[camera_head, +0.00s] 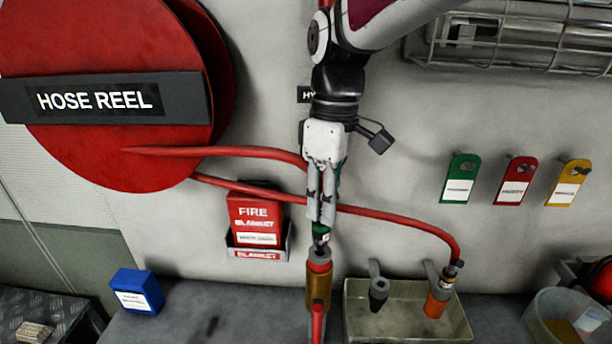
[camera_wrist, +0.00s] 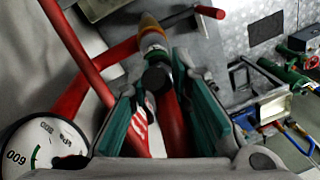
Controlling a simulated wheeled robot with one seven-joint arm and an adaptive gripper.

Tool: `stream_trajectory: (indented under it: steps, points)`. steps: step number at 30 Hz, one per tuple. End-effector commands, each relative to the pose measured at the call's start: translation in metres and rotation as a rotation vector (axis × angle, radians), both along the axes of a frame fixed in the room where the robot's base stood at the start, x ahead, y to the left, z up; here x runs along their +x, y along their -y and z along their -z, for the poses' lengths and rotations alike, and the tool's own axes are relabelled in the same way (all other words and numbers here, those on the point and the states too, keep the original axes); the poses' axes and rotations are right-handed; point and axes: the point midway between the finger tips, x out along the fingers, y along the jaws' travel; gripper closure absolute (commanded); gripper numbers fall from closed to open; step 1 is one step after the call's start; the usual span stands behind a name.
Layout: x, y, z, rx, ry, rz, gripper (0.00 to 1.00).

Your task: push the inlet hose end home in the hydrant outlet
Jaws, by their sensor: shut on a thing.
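My gripper (camera_head: 321,222) points down and is shut on the inlet hose end (camera_head: 321,232), a dark fitting with a green band. Below it stands the brass hydrant outlet (camera_head: 319,284) with a red top. The hose end is in line with the outlet and looks to meet its top; how deep it sits I cannot tell. In the wrist view, the teal finger pads of my gripper (camera_wrist: 165,100) flank the red hose. The hose end's black collar and green band (camera_wrist: 157,76) lie beyond the pads, against the yellow-orange outlet (camera_wrist: 151,30).
The red hose reel (camera_head: 190,60) is at left, with a fire blanket box (camera_head: 256,222) below. A second red hose (camera_head: 400,221) runs behind my gripper to an orange-tipped nozzle (camera_head: 435,306) above a tray (camera_head: 462,330). A round gauge (camera_wrist: 30,150) shows in the wrist view.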

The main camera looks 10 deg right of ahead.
Motion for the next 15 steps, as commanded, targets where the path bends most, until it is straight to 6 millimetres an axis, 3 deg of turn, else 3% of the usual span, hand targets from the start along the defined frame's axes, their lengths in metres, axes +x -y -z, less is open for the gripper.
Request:
stream_trajectory:
  steps: [15]
  points:
    - [0.0, -0.0001, 0.01, 0.0, -0.001, 0.0, 1.0]
